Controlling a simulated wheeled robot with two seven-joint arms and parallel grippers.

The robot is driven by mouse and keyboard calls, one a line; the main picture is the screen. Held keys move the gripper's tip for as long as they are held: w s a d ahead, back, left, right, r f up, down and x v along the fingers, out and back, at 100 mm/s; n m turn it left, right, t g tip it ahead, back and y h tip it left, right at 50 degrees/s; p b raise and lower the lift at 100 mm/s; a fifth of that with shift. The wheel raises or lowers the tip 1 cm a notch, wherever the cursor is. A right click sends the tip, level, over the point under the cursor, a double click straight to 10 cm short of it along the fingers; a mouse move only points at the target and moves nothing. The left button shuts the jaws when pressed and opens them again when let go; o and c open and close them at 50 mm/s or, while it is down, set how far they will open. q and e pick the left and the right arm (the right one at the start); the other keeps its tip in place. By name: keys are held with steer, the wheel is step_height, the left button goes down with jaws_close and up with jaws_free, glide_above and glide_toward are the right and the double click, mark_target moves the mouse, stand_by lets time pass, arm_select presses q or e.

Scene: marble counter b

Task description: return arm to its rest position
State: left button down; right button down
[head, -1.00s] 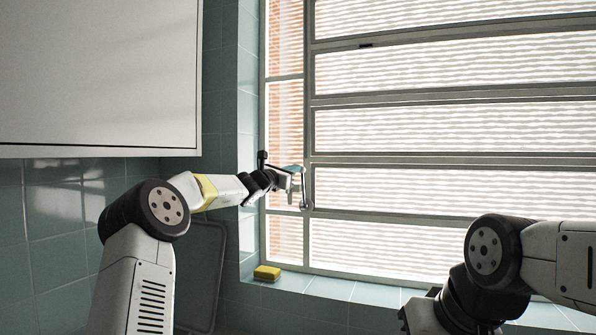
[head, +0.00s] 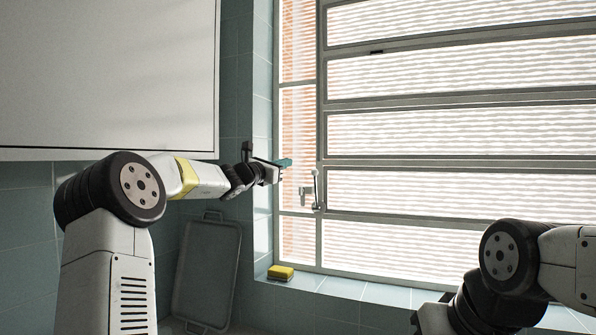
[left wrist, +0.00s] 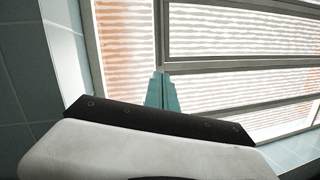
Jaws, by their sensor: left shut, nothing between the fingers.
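My left arm reaches in from the left in the head view, raised in front of the window. Its gripper (head: 284,163) points right, toward the window frame, and is shut with nothing held. In the left wrist view the teal fingers (left wrist: 160,92) are together, with the window behind them. My right arm is at the lower right of the head view, and its gripper is out of the picture.
A louvred window (head: 430,130) with a metal handle (head: 316,190) is behind the left gripper. A yellow sponge (head: 281,272) lies on the tiled sill (head: 352,291). A grey tray (head: 207,270) leans on the wall. A white cabinet (head: 105,75) hangs at upper left.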

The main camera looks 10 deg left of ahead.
arm_select(q)
steer(key=s+d+f+m+g, duration=0.45)
steer(key=s+d+m, duration=0.3)
steer(key=s, duration=0.35)
steer(key=s+d+f+m+g, duration=0.3)
steer(key=s+d+f+m, duration=0.25)
steer(key=s+m, duration=0.4)
steer(key=s+a+f+m+g+y, duration=0.1)
steer(key=s+a+f+m+y, duration=0.1)
steer(key=s+f, duration=0.4)
steer(key=s+a+f+m+g+y, duration=0.1)
steer(key=s+a+f+m+y, duration=0.2)
steer(key=s, duration=1)
steer(key=s+a+f+m+g+y, duration=0.2)
steer(key=s+a+f+m, duration=0.3)
steer(key=s+a+f, duration=0.2)
step_height(320, 180, down, 2)
steer(key=s, duration=0.2)
steer(key=shift+s+a+f+m+y, duration=0.2)
steer(key=shift+s+a+m+y, duration=0.1)
steer(key=shift+s+a+m, duration=0.1)
steer(key=shift+w+d, duration=0.1)
steer(key=shift+w, duration=0.05)
